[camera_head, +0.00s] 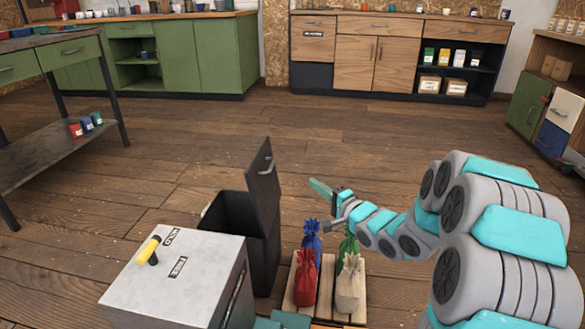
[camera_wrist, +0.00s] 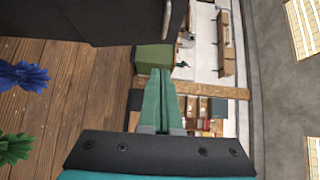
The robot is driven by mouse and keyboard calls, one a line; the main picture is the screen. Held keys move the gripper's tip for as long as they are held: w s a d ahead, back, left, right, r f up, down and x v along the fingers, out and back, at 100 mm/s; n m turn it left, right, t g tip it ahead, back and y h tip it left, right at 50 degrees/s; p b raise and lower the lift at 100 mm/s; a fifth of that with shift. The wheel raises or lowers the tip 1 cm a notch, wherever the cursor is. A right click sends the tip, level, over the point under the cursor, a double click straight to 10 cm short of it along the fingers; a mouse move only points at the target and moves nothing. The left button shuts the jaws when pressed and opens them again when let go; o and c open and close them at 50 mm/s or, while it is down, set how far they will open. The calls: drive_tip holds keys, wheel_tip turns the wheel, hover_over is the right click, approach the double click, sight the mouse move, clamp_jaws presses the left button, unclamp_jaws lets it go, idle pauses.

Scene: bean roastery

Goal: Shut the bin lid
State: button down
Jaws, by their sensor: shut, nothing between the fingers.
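The dark bin (camera_head: 230,213) stands on the floor left of centre in the head view. Its lid (camera_head: 262,192) stands up nearly vertical along the bin's right side, so the bin is open. A light bar handle (camera_head: 266,165) is on the lid near its top. My gripper (camera_head: 318,188) is shut and empty, to the right of the lid and apart from it. In the wrist view the closed green fingers (camera_wrist: 161,85) point past the dark lid (camera_wrist: 105,22), whose handle (camera_wrist: 168,22) shows at the top.
A wooden pallet (camera_head: 328,306) with several tied sacks stands below my gripper. Green cabinets (camera_head: 185,58) and wooden cabinets (camera_head: 375,60) line the back. The floor between is clear.

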drive_tip(key=b, duration=0.1)
approach(274, 162)
drive_tip(key=w+d, duration=0.1)
drive_tip(key=w, duration=0.3)
drive_tip(key=a, duration=0.2)
drive_tip(key=w+a+b, duration=0.1)
drive_tip(key=a, duration=0.1)
drive_tip(key=shift+f, duration=0.25)
drive_tip(key=shift+r, duration=0.1)
